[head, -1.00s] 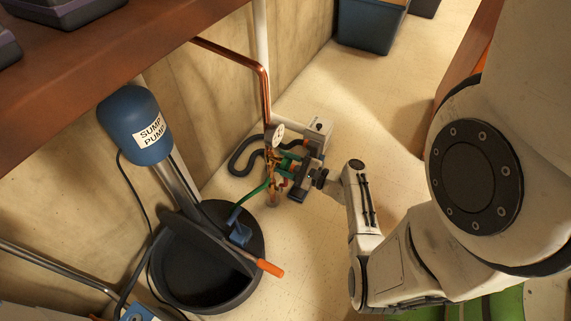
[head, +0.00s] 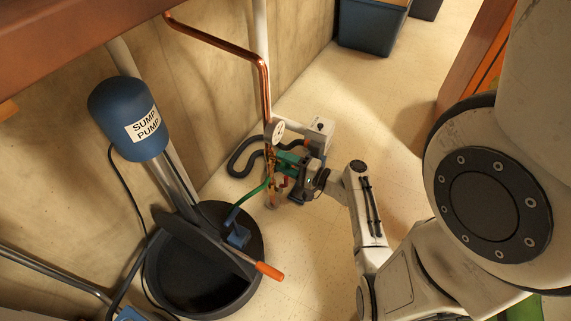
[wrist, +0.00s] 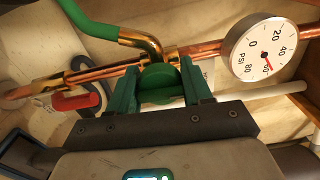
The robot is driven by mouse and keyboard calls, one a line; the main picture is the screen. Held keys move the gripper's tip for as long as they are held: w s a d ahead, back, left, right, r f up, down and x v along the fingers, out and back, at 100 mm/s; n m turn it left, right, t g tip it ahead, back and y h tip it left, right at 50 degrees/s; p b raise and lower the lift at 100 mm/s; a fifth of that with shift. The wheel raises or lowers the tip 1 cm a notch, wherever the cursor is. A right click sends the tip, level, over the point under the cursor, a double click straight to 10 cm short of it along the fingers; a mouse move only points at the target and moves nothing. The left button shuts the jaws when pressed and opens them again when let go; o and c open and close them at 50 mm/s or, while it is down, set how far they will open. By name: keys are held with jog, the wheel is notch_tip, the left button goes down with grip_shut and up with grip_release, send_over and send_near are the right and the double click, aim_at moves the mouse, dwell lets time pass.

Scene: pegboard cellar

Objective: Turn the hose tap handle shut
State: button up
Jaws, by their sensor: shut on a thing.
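The hose tap handle (wrist: 160,80) is a green piece on a brass and copper fitting in the wrist view. My gripper (wrist: 163,90) has green fingers, one on each side of the handle, and is shut on it. In the head view my gripper (head: 291,160) is at the tap beside the copper pipe, and the handle is mostly hidden there. A green hose (wrist: 115,35) bends into the brass fitting (wrist: 140,42). The copper pipe (wrist: 110,72) runs behind the handle.
A pressure gauge (wrist: 264,48) sits on the pipe close to my gripper. A sump pump (head: 130,118) stands over a black basin (head: 205,290) with an orange-handled tool (head: 269,271). A blue bin (head: 369,28) stands at the back. Bare floor (head: 310,240) lies in front.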

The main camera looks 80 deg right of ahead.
jog(key=shift+n, duration=0.3)
dwell(0.4)
jog(key=o, duration=1)
jog(key=p+v, duration=0.2)
jog(key=v, duration=0.9)
jog(key=shift+p, duration=0.4)
jog(key=shift+a, duration=0.1)
